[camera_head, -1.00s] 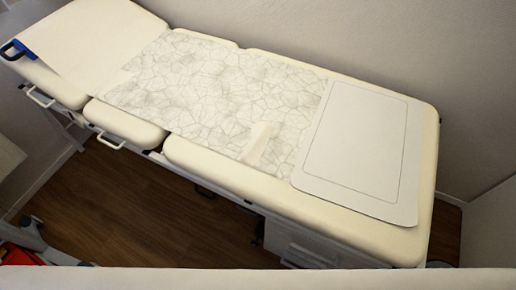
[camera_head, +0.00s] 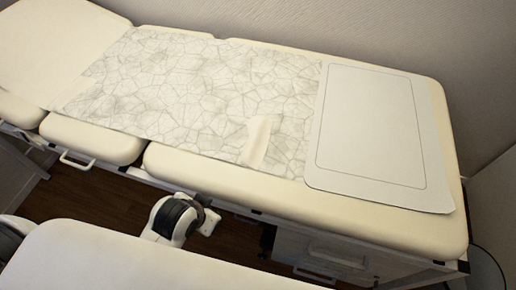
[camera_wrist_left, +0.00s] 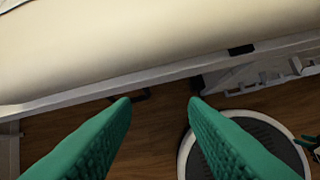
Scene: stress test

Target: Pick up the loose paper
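A crinkled sheet of paper (camera_head: 190,85) with grey crack-like lines lies flat along the middle of a cream padded examination bed (camera_head: 330,215). A small plain pale strip (camera_head: 256,142) rests on the sheet near its front right; I cannot tell if it is a fold or a separate piece. In the left wrist view, my left gripper (camera_wrist_left: 160,104) has two green ribbed fingers well apart with nothing between them. It points at the bed's side frame and the floor, away from the paper. My right gripper is not clearly in view.
A smooth white sheet with an outlined border (camera_head: 370,125) covers the bed's right end. Another plain sheet (camera_head: 55,45) lies at the raised left end. A metal handle (camera_head: 77,160) sticks out at the front. A wall stands behind the bed.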

